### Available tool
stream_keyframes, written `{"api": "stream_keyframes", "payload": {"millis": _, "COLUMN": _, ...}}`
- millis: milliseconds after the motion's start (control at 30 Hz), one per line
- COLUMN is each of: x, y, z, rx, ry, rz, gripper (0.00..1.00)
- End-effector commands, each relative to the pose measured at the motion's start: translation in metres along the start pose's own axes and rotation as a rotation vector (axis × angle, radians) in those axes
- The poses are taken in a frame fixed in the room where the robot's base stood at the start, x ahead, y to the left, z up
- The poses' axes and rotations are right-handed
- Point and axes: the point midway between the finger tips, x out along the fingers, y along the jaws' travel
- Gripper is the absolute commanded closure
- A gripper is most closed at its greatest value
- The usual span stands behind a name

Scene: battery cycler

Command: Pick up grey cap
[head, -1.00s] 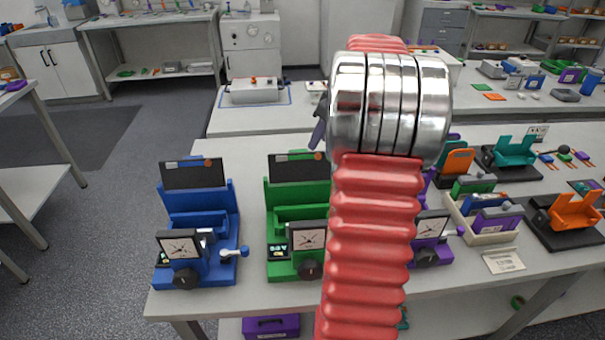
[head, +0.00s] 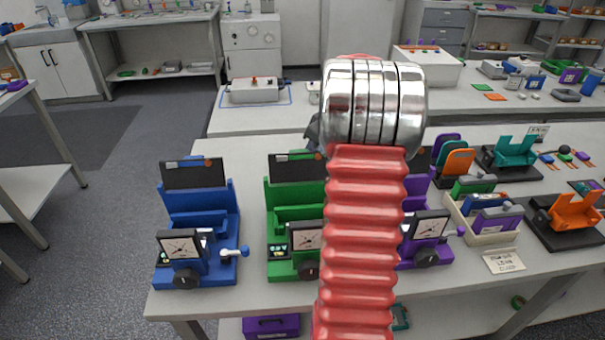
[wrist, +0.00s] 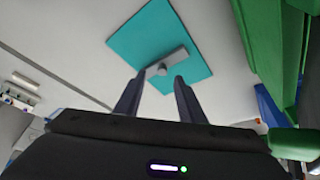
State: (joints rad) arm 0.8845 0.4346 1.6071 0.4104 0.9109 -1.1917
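A grey piece with a rounded knob, which looks like the grey cap (wrist: 172,60), lies on a teal square mat (wrist: 140,38) in the wrist view. My gripper (wrist: 158,77) is open, with its two dark fingers apart. The cap shows just beyond the fingertips, and the space between the fingers looks empty. I cannot tell how far the tips are from the cap. In the head view my red and chrome arm hides the mat and cap, and most of my gripper.
A green cycler (head: 292,230) stands beside my arm; green structure (wrist: 268,40) fills the right of the wrist view. A blue cycler (head: 196,225) stands left, a purple one (head: 425,240) right. A beige tray (head: 490,238) holds coloured blocks with grey tops.

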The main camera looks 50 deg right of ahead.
Motion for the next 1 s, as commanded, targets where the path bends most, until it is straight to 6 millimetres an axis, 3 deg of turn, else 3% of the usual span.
{"api": "stream_keyframes", "payload": {"millis": 467, "x": 0.05, "y": -0.005, "z": -0.003, "rx": 0.0, "ry": -0.001, "rz": -0.002, "gripper": 0.64}}
{"api": "stream_keyframes", "payload": {"millis": 1000, "x": 0.051, "y": -0.005, "z": -0.003, "rx": 0.001, "ry": 0.0, "rz": -0.001, "gripper": 0.64}}
